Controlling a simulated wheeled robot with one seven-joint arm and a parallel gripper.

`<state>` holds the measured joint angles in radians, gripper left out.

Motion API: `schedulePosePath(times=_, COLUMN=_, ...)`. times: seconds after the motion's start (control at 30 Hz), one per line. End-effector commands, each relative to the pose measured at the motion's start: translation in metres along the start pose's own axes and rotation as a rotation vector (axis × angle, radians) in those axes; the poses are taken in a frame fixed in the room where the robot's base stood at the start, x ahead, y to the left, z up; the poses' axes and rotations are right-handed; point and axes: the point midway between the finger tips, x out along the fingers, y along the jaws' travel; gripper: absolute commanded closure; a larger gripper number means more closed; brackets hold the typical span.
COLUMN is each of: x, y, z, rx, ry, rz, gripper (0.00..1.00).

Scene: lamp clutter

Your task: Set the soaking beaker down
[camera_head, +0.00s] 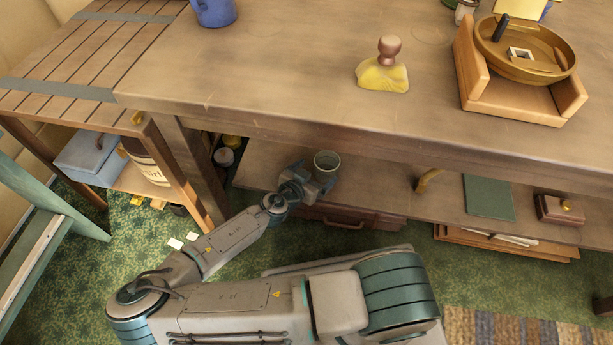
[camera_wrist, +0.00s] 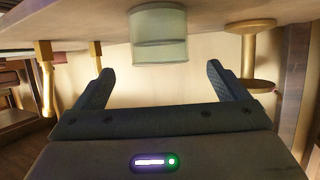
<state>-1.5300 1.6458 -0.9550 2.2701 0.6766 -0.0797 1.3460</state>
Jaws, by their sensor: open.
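The soaking beaker (camera_head: 327,160) is a small greenish, see-through cup. It stands on the lower shelf under the workbench, near the shelf's left part. In the wrist view, which looks upside down, the beaker (camera_wrist: 158,40) shows upright against the shelf surface, in line with the gap between the fingers and just past their tips. My gripper (camera_head: 316,181) is at the near side of the beaker, low by the shelf. In the wrist view my gripper (camera_wrist: 160,80) has its two dark fingers spread wide with nothing between them; no finger visibly touches the beaker.
The workbench top (camera_head: 270,70) overhangs the lower shelf (camera_head: 385,180). A brass spool-like thing (camera_wrist: 250,55) stands beside the beaker in the wrist view. A bent brass piece (camera_head: 427,180) and a green book (camera_head: 489,196) lie further right. Jars (camera_head: 224,157) are at the left.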

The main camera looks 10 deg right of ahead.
Motion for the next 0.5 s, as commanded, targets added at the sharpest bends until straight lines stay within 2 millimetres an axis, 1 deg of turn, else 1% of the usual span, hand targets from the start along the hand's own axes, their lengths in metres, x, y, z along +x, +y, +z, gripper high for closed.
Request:
schedulePosePath(times=0.03, x=-0.01, y=-0.001, z=-0.002, rx=-0.003, ry=0.001, rz=-0.004, gripper=0.06)
schedulePosePath(times=0.2, x=-0.031, y=-0.001, z=-0.002, rx=-0.003, ry=0.001, rz=-0.003, gripper=0.06)
schedulePosePath(times=0.33, x=-0.041, y=0.0, z=-0.001, rx=-0.001, ry=0.001, rz=-0.001, gripper=0.06)
schedulePosePath(times=0.5, x=-0.046, y=0.0, z=0.0, rx=0.0, ry=0.001, rz=0.001, gripper=0.06)
